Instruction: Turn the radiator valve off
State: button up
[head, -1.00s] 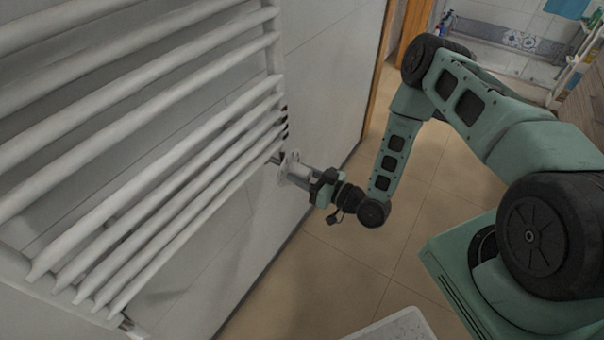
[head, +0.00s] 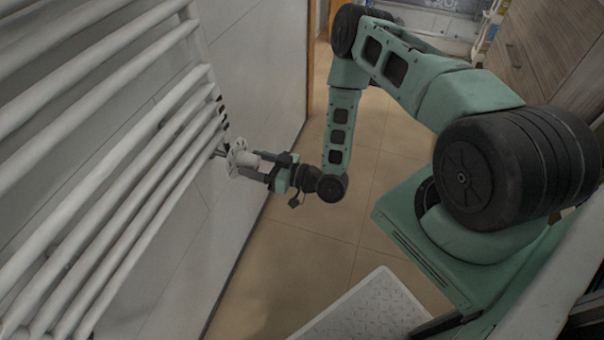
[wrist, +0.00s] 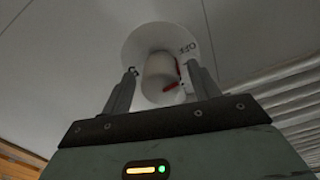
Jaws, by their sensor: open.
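The white radiator valve (head: 242,158), a round disc with a knob, sits at the lower right end of the towel radiator (head: 120,190). In the wrist view the valve's white disc (wrist: 137,43) has dark markings, and its pale cylindrical knob (wrist: 158,72) shows red marks. My gripper (head: 262,168) is open just to the right of the valve in the head view. In the wrist view its two fingers (wrist: 158,88) stand on either side of the knob, with gaps visible. Whether either finger touches the knob cannot be told.
The radiator's white bars run close beside the valve, along the wall (head: 250,60). A wooden cabinet (head: 545,50) stands at the upper right. The tiled floor (head: 300,250) below my arm is clear.

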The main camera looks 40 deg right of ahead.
jog(key=v, duration=1.6)
